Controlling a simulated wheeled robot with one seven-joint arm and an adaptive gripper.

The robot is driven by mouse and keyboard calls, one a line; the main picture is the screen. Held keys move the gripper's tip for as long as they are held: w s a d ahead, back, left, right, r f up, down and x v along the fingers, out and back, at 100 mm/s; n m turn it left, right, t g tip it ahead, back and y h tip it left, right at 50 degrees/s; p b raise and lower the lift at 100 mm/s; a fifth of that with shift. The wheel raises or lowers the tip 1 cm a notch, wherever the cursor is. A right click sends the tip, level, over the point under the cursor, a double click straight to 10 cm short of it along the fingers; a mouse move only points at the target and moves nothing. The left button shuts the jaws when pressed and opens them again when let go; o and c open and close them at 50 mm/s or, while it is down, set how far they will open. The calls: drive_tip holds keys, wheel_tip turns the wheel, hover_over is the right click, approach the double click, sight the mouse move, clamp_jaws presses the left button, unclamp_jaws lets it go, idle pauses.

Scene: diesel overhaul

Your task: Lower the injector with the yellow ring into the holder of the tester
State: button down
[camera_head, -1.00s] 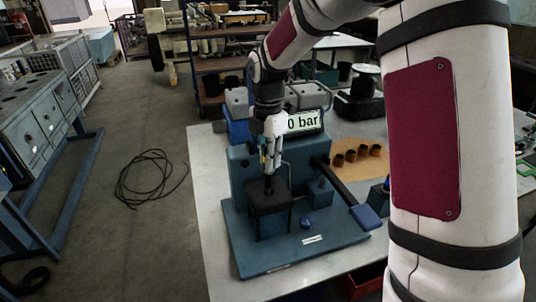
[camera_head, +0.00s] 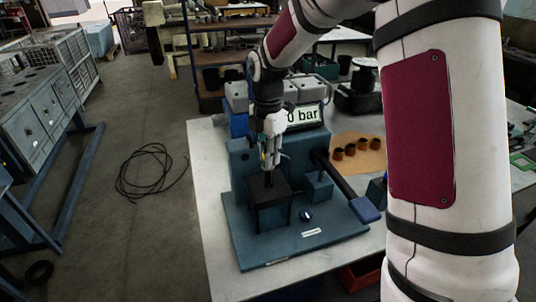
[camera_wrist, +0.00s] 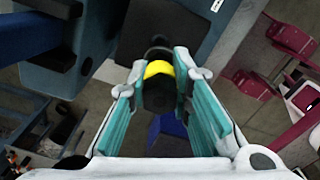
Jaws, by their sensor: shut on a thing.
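My gripper (camera_head: 269,160) is shut on the injector, above the tester (camera_head: 240,215) on the bench. In the wrist view, my gripper (camera_wrist: 161,80) has its two teal fingers on either side of the dark injector with the yellow ring (camera_wrist: 159,69). In the head view, the injector (camera_head: 268,180) points down, with its dark lower end at the top of the black holder block (camera_head: 270,215). I cannot tell how far the tip is inside, because the opening is hidden.
The tester's display (camera_head: 304,115) reads 0 bar. Its lever (camera_head: 350,193) with a blue end sticks out to the right of the holder. Several dark cups (camera_head: 350,150) stand on an orange mat behind. A black cable (camera_head: 150,172) lies on the floor at left.

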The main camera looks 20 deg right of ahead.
sight(268, 172)
drive_tip(key=shift+f, duration=1.95)
idle(0.4)
drive_tip(key=shift+f, duration=1.2)
drive_tip(key=c, duration=1.4)
unclamp_jaws()
drive_tip(key=shift+o, duration=0.6)
drive_tip(key=o, duration=0.3)
